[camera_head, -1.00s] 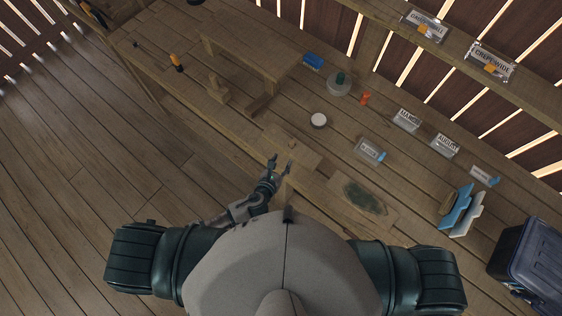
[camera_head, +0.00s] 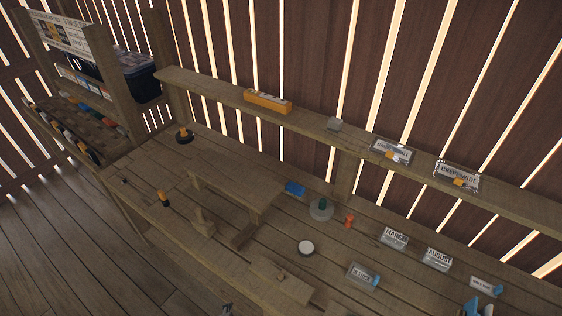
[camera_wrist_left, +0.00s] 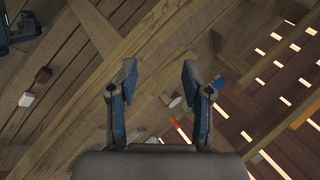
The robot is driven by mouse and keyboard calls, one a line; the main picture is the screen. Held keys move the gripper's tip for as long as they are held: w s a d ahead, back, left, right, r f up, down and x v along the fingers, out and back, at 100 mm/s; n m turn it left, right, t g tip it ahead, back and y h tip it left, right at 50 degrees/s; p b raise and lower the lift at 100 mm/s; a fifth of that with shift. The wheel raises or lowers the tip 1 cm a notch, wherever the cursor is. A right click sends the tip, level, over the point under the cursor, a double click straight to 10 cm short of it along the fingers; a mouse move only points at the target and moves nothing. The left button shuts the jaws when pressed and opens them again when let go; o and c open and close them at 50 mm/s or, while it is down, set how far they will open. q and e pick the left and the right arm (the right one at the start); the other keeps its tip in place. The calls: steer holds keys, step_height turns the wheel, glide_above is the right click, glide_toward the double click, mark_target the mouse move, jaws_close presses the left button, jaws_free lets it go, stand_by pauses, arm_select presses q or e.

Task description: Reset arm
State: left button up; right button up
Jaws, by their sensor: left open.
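My left gripper (camera_wrist_left: 158,84) is open in the left wrist view, its two blue-grey fingers apart with nothing between them. Wooden surfaces lie beyond the fingers. In the head view only a small tip, apparently of this gripper (camera_head: 227,308), shows at the bottom edge, in front of the workbench (camera_head: 190,255). My right gripper is not in view.
The bench holds a raised wooden stand (camera_head: 232,192), a white round lid (camera_head: 306,247), a blue block (camera_head: 294,188), an orange piece (camera_head: 349,220) and clear labelled boxes (camera_head: 394,238). A shelf (camera_head: 300,122) runs behind. Open floor (camera_head: 60,245) lies at left.

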arm_select(q)
steer(key=s+a+n+g, duration=0.4)
steer(key=s+a+n, duration=0.1)
steer(key=s+n, duration=0.6)
step_height(320, 180, down, 30)
steer(key=g+b, duration=0.1)
steer(key=b, duration=0.4)
steer(key=s+a+f+g+b, duration=0.1)
steer(key=s+a+f+b, duration=0.2)
steer(key=s+f, duration=1.5)
steer(key=shift+s+a+f+n+h+b, duration=0.15)
steer(key=shift+f+n+h+b, duration=0.15)
steer(key=shift+f, duration=0.45)
